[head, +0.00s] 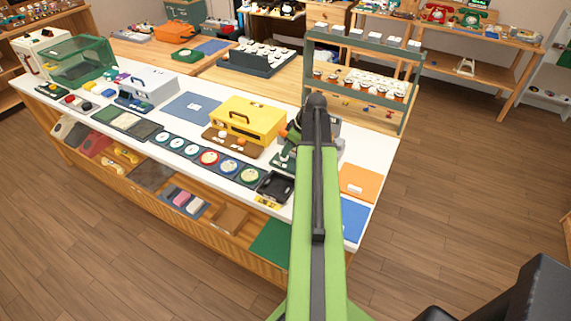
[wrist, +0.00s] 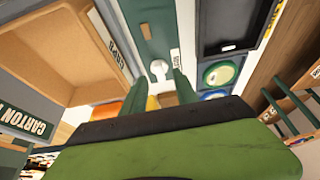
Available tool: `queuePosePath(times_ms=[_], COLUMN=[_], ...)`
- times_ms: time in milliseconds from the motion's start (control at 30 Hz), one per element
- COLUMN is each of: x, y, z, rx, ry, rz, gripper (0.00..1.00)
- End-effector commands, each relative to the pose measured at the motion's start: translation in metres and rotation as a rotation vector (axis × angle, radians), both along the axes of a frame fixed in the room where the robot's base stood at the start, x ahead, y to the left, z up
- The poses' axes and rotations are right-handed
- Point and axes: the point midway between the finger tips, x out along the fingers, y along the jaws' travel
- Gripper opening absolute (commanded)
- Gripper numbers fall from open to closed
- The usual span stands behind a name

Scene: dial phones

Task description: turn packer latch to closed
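I cannot pick out the packer latch for certain. In the wrist view a green panel (wrist: 152,45) carries a small white knob (wrist: 158,68) and a brown block (wrist: 145,30). A label starting "CARTON P" (wrist: 25,122) shows at the left edge, its end cut off. My gripper (wrist: 152,78) has its two dark green fingers apart, one on each side below the knob.
A yellow case (head: 252,118) stands left of my arm on the white bench (head: 165,105). A black tray (head: 275,187) and several round dials lie along the front. An orange mat (head: 361,183) and a rack (head: 355,52) are to the right. The floor at right is clear.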

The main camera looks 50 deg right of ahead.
Motion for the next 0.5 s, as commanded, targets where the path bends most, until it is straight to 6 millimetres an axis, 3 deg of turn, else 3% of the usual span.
queuePosePath(times_ms=[33, 100, 400, 500], x=[0.0043, 0.0078, 0.0104, 0.0105], y=[0.0007, 0.0015, 0.0028, 0.0029], z=[-0.0183, -0.0248, -0.0247, -0.0247], rx=[0.0, 0.0, 0.0, 0.0], ry=[0.0, 0.0, 0.0, 0.0], rz=[0.001, 0.0, -0.001, 0.0], gripper=[0.35, 0.35, 0.35, 0.25])
